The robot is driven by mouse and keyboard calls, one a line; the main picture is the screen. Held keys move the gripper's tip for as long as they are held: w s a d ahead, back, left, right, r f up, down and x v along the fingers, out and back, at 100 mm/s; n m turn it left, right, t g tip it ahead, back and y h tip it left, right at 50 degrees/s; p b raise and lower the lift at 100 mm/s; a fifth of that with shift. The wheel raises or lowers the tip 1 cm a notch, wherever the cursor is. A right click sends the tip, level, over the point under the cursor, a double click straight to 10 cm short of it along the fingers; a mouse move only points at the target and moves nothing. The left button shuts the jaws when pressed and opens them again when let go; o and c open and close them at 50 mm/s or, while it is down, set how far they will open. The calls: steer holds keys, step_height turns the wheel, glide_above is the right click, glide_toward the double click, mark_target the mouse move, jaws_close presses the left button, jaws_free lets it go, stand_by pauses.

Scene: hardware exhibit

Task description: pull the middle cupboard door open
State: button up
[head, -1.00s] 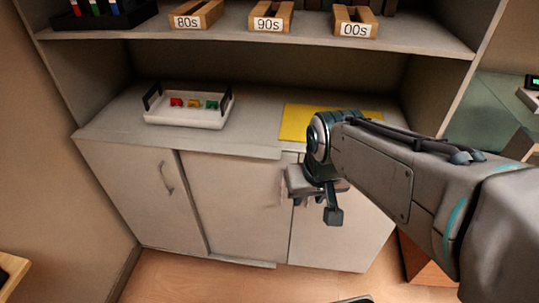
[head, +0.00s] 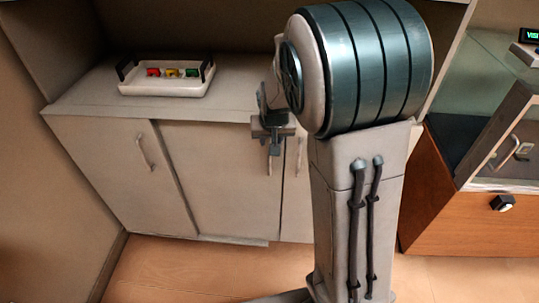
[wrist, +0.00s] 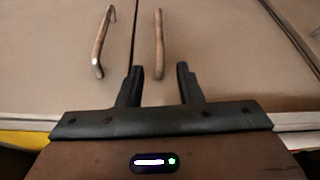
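The middle cupboard door (head: 218,185) is a pale panel between two other doors. It looks shut or nearly so; its bottom edge stands slightly proud. Its upright bar handle (head: 269,166) is by its right edge, partly hidden by my gripper (head: 272,143). In the wrist view, which shows the doors upside down, this handle (wrist: 159,45) lies just beyond the gap between my fingertips, lined up with it. My gripper (wrist: 159,73) is open and empty, its fingers apart and not seen around the handle. The right door's handle (head: 299,157) is close by; it also shows in the wrist view (wrist: 103,42).
The left door (head: 120,170) has its own handle. A white tray (head: 165,88) with small coloured pieces stands on the counter (head: 90,95). My arm hides much of the right door. A wooden cabinet (head: 460,225) stands at right. The floor (head: 180,275) before the doors looks clear.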

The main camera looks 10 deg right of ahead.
steer(key=b+x, duration=0.1)
steer(key=x, duration=1)
steer(key=shift+f, duration=0.15)
jaws_close()
